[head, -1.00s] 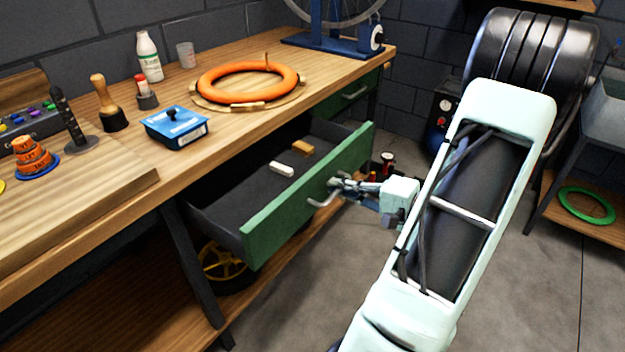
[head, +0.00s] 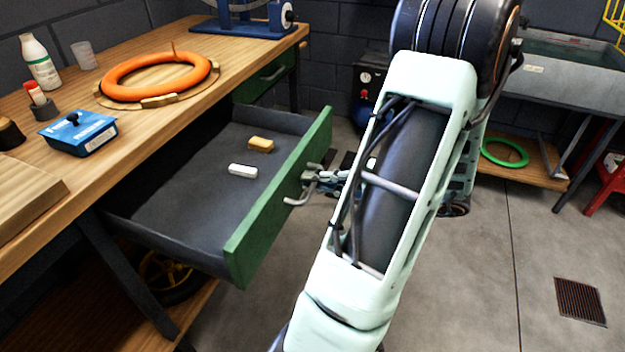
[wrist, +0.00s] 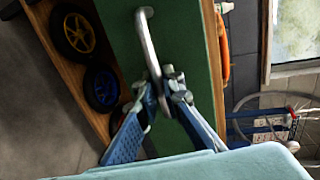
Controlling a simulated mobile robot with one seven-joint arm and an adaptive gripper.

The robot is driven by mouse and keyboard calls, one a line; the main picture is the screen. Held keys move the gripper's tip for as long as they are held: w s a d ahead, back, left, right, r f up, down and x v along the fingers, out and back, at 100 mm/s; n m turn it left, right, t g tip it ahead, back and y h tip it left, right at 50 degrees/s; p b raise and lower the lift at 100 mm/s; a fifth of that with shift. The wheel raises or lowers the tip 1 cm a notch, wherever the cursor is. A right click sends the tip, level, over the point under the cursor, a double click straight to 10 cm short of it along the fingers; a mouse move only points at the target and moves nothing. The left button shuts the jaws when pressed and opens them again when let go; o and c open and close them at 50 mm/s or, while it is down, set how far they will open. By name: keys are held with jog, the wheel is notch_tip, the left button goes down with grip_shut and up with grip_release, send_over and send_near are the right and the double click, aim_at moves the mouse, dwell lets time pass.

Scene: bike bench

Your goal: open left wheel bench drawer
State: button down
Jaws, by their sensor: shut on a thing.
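The left wheel bench drawer (head: 285,205) has a green front and a dark grey inside, and it stands pulled well out from under the wooden bench (head: 190,95). My gripper (head: 314,176) is at the drawer's front, shut on the metal bar handle (head: 297,199). In the wrist view the blue fingers of my gripper (wrist: 166,88) close around the handle (wrist: 148,42) against the green front (wrist: 120,50). My arm hides part of the floor behind.
An orange ring (head: 160,75), a blue box (head: 78,133) and a white bottle (head: 40,62) stand on the bench top. A second green drawer (head: 265,78) is shut farther along.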

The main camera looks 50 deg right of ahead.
jog(key=c, duration=2.3)
grip_release()
jog(key=shift+c, duration=0.2)
jog(key=v, duration=1.2)
